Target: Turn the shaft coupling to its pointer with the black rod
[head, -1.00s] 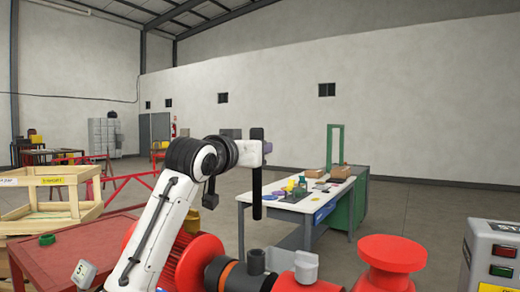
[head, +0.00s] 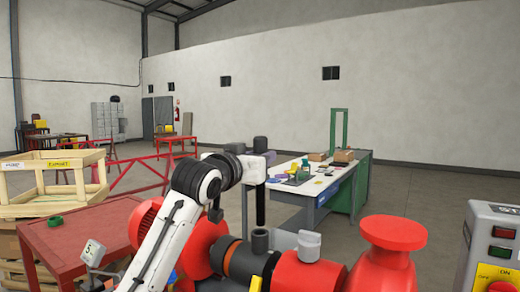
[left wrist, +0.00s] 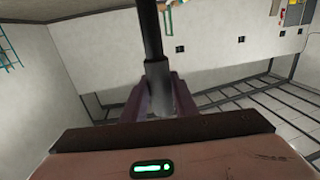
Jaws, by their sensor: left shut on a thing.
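My left gripper (head: 252,170) is shut on the black rod (head: 260,207), which hangs upright below it. In the left wrist view the rod (left wrist: 151,35) stands between the two purple fingers (left wrist: 160,95). The shaft coupling (head: 248,262), dark grey with an orange band, lies between the red motor and the red pump body. A short grey upright stub (head: 260,241) stands on top of it. The rod's lower end appears right at or just above this stub; I cannot tell whether they touch. I cannot make out the pointer. My right gripper is not in view.
The red motor (head: 200,245) is left of the coupling, partly behind my arm. The red pump flange (head: 392,235) and a grey control box (head: 495,245) are at right. A red table (head: 75,235) and a wooden crate (head: 60,185) stand left. A workbench (head: 320,185) is behind.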

